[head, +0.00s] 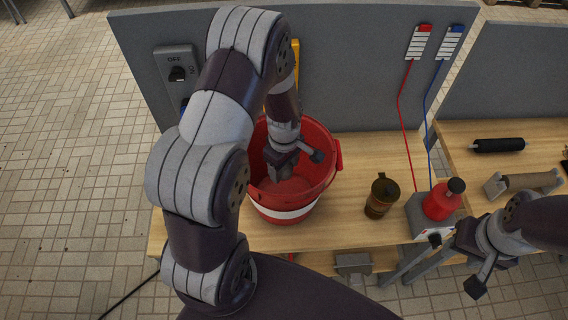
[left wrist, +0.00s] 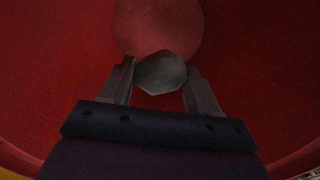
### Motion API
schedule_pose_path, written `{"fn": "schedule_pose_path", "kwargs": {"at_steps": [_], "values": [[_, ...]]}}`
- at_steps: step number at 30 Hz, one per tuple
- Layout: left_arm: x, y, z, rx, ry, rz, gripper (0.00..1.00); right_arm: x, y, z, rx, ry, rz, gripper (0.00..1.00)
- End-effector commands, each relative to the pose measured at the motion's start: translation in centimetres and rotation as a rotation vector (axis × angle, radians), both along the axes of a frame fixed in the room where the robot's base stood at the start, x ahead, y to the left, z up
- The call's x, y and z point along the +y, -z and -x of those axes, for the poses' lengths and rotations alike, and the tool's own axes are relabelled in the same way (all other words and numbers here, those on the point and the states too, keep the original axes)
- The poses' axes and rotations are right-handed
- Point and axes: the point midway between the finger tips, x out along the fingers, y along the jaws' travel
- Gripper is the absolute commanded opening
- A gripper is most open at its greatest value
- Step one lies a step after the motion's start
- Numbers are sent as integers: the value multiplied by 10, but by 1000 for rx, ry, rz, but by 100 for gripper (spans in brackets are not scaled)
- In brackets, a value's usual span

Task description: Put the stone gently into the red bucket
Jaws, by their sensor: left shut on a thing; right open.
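The red bucket (head: 290,200) with a white band stands on the wooden table. My left gripper (head: 282,168) reaches down into the bucket's mouth. In the left wrist view the left gripper (left wrist: 162,82) is shut on the grey stone (left wrist: 161,73), which sits between its fingertips. Red bucket walls (left wrist: 60,80) surround it, with the round bottom beyond the stone. The stone is hard to make out in the head view. My right gripper (head: 455,262) is open and empty at the lower right, away from the bucket.
A red bottle-like object (head: 443,199) sits on a grey box farther right. A grey panel (head: 350,70) with a switch and cables stands behind the table (head: 345,225).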

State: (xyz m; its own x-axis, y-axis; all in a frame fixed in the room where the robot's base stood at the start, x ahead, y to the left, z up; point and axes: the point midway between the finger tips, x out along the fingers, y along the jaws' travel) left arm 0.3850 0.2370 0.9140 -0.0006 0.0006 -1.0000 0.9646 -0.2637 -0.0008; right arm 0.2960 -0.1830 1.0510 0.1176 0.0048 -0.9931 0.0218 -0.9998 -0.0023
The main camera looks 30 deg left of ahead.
Motion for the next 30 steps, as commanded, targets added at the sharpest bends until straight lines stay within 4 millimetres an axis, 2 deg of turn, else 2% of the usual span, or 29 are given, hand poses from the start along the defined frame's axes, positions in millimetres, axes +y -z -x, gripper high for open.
{"fn": "schedule_pose_path", "kwargs": {"at_steps": [10,11,13,23,26,30], "values": [[0,3,0,0,0,0,27,0,2,0,0,0,0,43],[0,3,0,0,0,0,68,0,2,0,0,0,0,43],[0,3,0,0,0,0,90,0,2,0,0,0,0,43],[0,-1,-1,-1,0,-1,91,0,2,0,0,0,0,43],[0,-17,-2,-5,0,-1,91,0,4,0,0,0,0,43],[0,-55,-1,-7,0,-1,91,0,6,0,0,0,0,43]]}}
